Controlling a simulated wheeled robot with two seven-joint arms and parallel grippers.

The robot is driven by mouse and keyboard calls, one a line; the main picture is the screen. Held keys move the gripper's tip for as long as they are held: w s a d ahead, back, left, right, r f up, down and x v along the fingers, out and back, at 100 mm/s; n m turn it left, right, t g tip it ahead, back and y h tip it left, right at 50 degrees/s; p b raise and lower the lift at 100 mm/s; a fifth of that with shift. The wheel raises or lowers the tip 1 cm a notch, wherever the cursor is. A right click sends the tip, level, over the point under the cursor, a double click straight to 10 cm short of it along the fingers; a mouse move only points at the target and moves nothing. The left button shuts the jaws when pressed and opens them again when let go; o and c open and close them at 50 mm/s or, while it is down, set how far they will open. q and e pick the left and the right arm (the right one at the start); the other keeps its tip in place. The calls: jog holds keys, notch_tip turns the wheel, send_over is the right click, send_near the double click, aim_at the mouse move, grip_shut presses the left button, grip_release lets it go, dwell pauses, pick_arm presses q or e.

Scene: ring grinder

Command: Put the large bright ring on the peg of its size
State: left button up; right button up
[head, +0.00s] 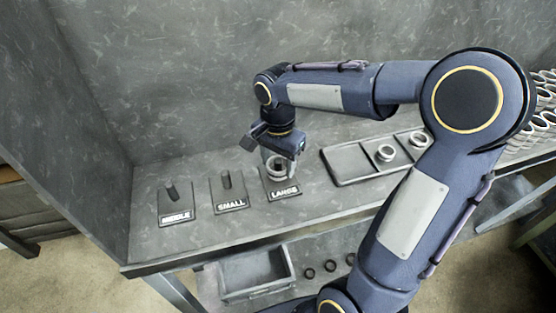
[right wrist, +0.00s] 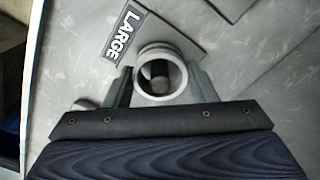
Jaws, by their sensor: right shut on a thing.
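The large bright ring (head: 276,176) is in my right gripper (head: 279,163), above the base plate marked LARGE (head: 286,195) on the bench. In the right wrist view the gripper's two fingers (right wrist: 162,86) hold the ring (right wrist: 152,49) from opposite sides. The end of the large peg (right wrist: 160,73) shows inside the ring's opening. How far down the ring is on the peg I cannot tell. The plate marked MIDDLE (head: 177,215) and the plate marked SMALL (head: 231,203) stand to the left with bare upright pegs. My left gripper is not in view.
A grey tray (head: 347,180) with compartments lies to the right; two smaller rings (head: 385,153) (head: 419,140) sit in it. A bin (head: 255,291) and several dark rings are on the shelf below. Many rings are stacked at the far right. Grey walls close the bench's back and left.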

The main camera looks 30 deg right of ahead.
jog(key=shift+f+b, duration=0.5)
jog(key=shift+f, duration=0.15)
jog(key=o, duration=0.8)
jog(key=shift+r, duration=0.2)
notch_tip(320, 180, up, 11)
jog(key=p, duration=0.9)
jog(key=shift+f, duration=0.1)
jog(key=shift+s, duration=0.35)
jog(key=s+a+n+t+y, duration=0.2)
jog(key=s+n, duration=0.3)
jog(key=s, duration=0.3)
jog(key=s+a+r+n+t+y, duration=0.1)
jog(key=s+a+n+t, duration=0.1)
jog(key=s+n, duration=0.4)
jog(key=shift+s+t+y, duration=0.4)
jog(key=shift+s+t, duration=0.4)
jog(key=shift+s, duration=0.3)
